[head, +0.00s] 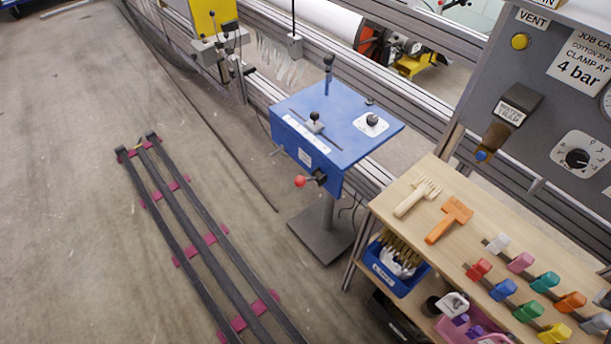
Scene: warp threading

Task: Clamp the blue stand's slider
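The blue stand (350,105) is right of centre in the head view, a box with a sloped blue top on a grey post and a flat grey foot (322,238). A small grey slider with a black ball knob (315,123) sits on a dark slot across the top, near its left end. A red ball knob (300,181) on a black fitting sticks out of the front face. A white dial with a black knob (372,121) is right of the slider. Whether the slider is clamped cannot be told. My gripper is not in view.
A wooden cart (405,235) with brushes, coloured clips and a blue bin stands at right front. A grey control panel (540,110) rises behind it. Metal rails (430,100) run behind the stand.

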